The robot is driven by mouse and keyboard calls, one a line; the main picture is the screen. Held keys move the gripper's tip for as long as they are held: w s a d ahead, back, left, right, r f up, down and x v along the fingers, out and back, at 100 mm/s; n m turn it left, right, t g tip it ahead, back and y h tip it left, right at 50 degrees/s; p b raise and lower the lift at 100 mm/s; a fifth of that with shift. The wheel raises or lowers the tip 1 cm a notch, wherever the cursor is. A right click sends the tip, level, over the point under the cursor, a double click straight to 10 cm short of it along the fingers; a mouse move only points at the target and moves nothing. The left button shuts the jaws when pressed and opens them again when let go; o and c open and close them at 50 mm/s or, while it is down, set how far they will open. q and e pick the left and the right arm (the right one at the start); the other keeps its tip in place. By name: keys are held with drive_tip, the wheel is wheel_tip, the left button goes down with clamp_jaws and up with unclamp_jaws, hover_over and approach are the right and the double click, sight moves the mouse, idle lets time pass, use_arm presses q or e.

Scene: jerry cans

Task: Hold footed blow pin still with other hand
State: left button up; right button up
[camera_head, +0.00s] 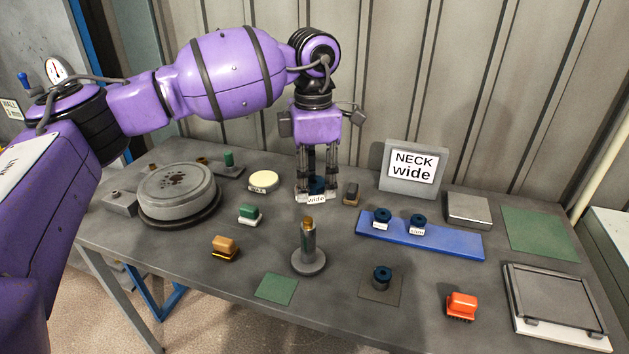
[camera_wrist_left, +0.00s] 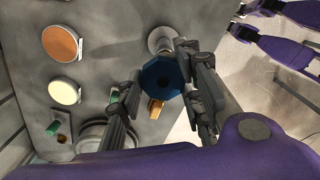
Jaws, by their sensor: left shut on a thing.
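The footed blow pin (camera_head: 308,245) stands upright on the table on its round grey foot, with a brass tip on top. A pale round foot with a post, probably this pin, shows in the left wrist view (camera_wrist_left: 161,40). My left gripper (camera_head: 317,182) points down behind the pin, apart from it. A "wide" tag (camera_head: 316,199) shows at the fingertips. My right gripper is not in view in the head view, and nothing of mine touches the pin there.
A blue rack (camera_head: 450,243) holds two dark collars, before a "NECK wide" sign (camera_head: 412,169). Another collar (camera_head: 382,276) sits on a brown pad. A grey turntable (camera_head: 178,192) stands left; an orange-red brush (camera_head: 461,305) and framed tray (camera_head: 555,297) lie right.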

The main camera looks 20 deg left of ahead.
use_arm(q)
drive_tip(key=shift+s+a, duration=0.55)
drive_tip(key=shift+a, duration=0.05)
drive_tip(key=shift+w+d, duration=0.15)
drive_tip(key=shift+d, duration=0.05)
drive_tip(key=shift+a, duration=0.1)
drive_tip(key=shift+f, duration=2.2)
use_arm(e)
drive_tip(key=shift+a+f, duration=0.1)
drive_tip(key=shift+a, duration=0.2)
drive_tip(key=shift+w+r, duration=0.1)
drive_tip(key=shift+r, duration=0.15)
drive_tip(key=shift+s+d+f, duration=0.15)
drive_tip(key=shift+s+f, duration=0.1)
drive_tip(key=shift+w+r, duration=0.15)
use_arm(q)
drive_tip(key=shift+f, duration=0.1)
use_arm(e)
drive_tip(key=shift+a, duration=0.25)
